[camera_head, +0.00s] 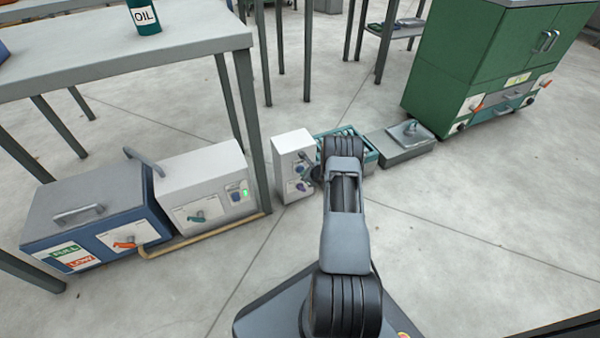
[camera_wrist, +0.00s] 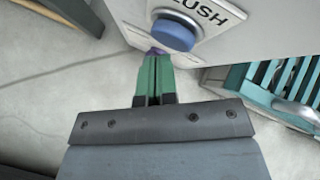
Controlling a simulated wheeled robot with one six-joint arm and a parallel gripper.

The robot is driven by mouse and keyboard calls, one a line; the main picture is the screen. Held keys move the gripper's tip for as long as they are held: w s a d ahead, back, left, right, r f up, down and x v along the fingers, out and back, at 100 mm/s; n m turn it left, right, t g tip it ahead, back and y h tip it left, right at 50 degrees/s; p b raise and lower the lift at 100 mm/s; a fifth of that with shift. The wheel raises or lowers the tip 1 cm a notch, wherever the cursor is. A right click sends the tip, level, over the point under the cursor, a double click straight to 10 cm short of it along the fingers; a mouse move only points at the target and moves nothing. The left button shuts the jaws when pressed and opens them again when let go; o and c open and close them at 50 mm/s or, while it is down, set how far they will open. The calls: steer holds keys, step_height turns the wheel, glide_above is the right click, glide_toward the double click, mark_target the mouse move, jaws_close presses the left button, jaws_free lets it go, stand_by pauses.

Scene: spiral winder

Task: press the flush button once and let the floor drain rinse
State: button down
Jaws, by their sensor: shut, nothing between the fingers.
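A white box (camera_head: 291,152) stands on the floor beside the table leg, with a blue round button and a purple part on its front. A teal slatted grate, likely the drain (camera_head: 361,151), lies right of the box, partly behind my arm.
A blue case (camera_head: 95,207) and a white unit (camera_head: 196,178) with a green light sit under the table (camera_head: 120,52). A grey box (camera_head: 402,142) and a green cabinet (camera_head: 470,60) stand to the right. Floor at right front is clear.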

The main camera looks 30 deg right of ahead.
steer(key=shift+w+b, duration=0.3)
steer(key=shift+w, duration=0.1)
stand_by(0.8)
steer(key=shift+s, duration=0.85)
steer(key=shift+s+a, duration=0.2)
steer(key=shift+s, duration=1.05)
steer(key=shift+s+a, duration=0.2)
steer(key=shift+s, duration=1)
